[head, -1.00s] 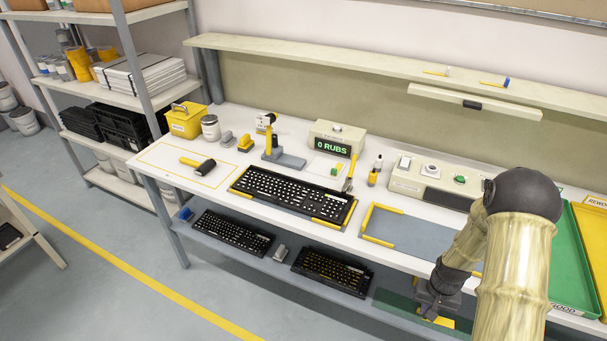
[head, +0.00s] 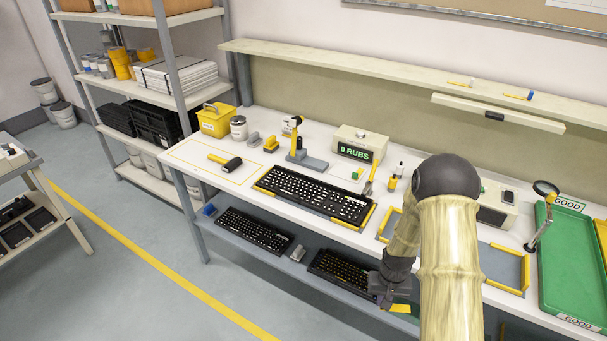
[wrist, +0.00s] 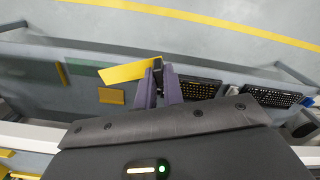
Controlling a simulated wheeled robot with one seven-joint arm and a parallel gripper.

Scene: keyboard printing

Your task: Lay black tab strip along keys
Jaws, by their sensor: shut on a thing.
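My gripper (head: 384,294) is low in front of the bench, near the lower shelf, in the head view. In the wrist view its two purple fingers (wrist: 161,78) are shut on a flat yellow piece (wrist: 122,72) that sticks out to the left, with a small dark part at the fingertips. This piece also shows beside the gripper in the head view (head: 401,308). I cannot make out a separate black strip. A black keyboard (head: 312,196) lies on the bench top in a yellow-edged holder. It is up and left of my gripper, and apart from it.
Two more keyboards (head: 253,231) (head: 343,266) lie on the lower shelf. A yellow piece (wrist: 111,96) lies there in the wrist view. On the bench are a "0 RUBS" box (head: 358,144), a roller (head: 225,161) and a green tray (head: 570,265). Open floor lies in front.

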